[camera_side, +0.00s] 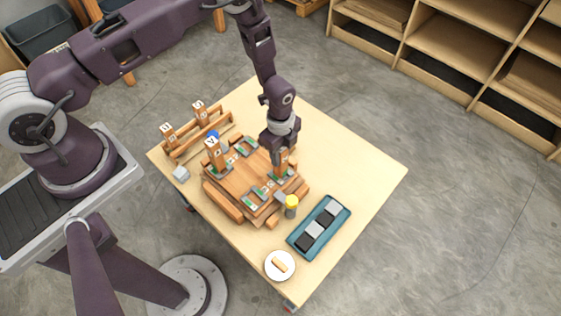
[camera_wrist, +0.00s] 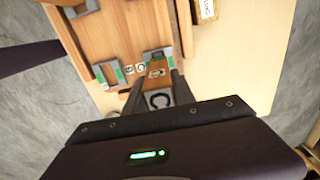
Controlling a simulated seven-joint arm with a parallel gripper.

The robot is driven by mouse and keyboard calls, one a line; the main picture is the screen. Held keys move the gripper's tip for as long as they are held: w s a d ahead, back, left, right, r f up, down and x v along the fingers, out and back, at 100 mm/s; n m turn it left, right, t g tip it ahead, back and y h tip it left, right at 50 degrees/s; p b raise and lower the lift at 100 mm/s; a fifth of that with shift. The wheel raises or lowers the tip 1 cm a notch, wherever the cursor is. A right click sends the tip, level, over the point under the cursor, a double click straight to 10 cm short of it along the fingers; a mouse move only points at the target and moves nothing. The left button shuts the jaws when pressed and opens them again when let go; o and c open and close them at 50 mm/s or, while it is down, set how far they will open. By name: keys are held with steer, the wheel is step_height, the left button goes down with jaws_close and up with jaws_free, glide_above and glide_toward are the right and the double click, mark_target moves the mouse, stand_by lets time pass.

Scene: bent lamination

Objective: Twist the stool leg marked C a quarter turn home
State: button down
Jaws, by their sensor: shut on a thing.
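The stool seat (camera_side: 232,181) is a wooden board lying flat on the table, with grey-and-green sockets on its top. My gripper (camera_side: 282,154) is over its right part, pointing down. The wooden leg marked C (camera_side: 281,165) stands in the socket there. In the wrist view, the leg (camera_wrist: 158,69) shows a letter C and is between the two dark fingers of my gripper (camera_wrist: 157,91), shut on it. Its foot is at a grey-and-green socket (camera_wrist: 148,55); how far it is turned cannot be told. Another leg (camera_side: 212,153) stands at the seat's left.
A wooden rack (camera_side: 188,146) with two more legs stands at the back left. A yellow-topped cylinder (camera_side: 291,206) is close to the seat's right. A teal tray (camera_side: 343,218) and a white dish (camera_side: 270,273) lie in front. The table's right side is clear.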

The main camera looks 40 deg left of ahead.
steer(key=m, duration=0.3)
steer(key=shift+m, duration=0.3)
steer(key=shift+m, duration=1.8)
steer(key=shift+m, duration=1.8)
